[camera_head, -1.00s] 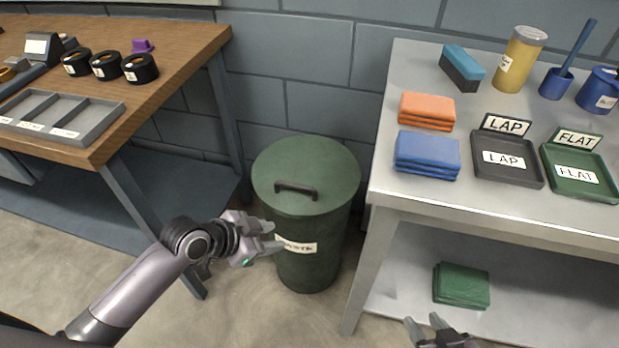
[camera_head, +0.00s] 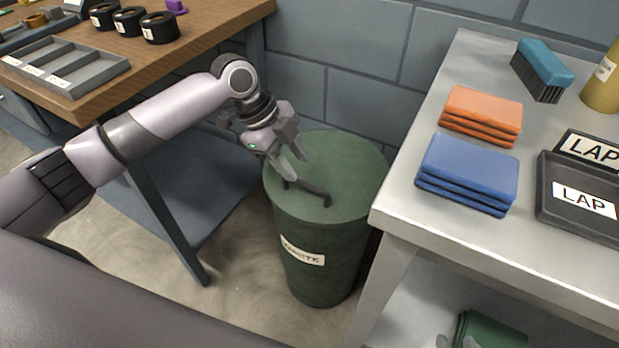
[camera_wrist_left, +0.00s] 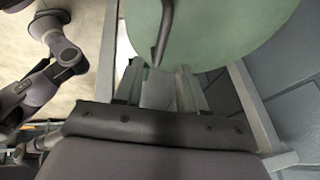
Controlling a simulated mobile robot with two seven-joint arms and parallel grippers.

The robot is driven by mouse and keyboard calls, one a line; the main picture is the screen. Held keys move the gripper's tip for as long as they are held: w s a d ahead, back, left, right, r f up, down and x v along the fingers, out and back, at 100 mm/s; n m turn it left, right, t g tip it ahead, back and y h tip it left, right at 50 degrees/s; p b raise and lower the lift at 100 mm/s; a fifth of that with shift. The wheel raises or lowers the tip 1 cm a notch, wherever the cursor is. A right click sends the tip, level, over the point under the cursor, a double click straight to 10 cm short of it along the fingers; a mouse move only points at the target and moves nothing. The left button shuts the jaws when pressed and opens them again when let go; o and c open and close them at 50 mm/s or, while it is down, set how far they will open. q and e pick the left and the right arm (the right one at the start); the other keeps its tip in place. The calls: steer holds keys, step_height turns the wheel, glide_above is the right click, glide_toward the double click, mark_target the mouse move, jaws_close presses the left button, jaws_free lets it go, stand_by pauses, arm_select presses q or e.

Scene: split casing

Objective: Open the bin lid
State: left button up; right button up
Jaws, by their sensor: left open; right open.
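The green bin (camera_head: 322,258) stands on the floor between the two benches, with a white label on its front. Its round green lid (camera_head: 345,160) lies flat on top, shut, with a dark bar handle (camera_head: 313,190). The lid (camera_wrist_left: 215,25) and handle (camera_wrist_left: 163,30) also show in the left wrist view. My left gripper (camera_head: 290,172) is open and empty, just above the lid near the handle's left end; I cannot tell whether it touches. In the left wrist view its fingers (camera_wrist_left: 158,88) are apart, with the handle beyond them. My right gripper (camera_head: 457,342) shows only fingertips at the bottom edge.
A wooden bench (camera_head: 200,28) with a grey tray (camera_head: 65,68) is at the left. A metal bench (camera_head: 400,205) at the right, close to the bin, bears blue cloths (camera_head: 468,170), orange cloths (camera_head: 483,110) and a brush (camera_head: 541,68). A block wall stands behind the bin.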

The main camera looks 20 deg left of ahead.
mark_target(309, 185)
arm_select(q)
steer(key=b+x, duration=0.1)
steer(key=x, duration=0.4)
steer(key=shift+d+f, duration=0.15)
steer(key=shift+f, duration=0.15)
jaws_close()
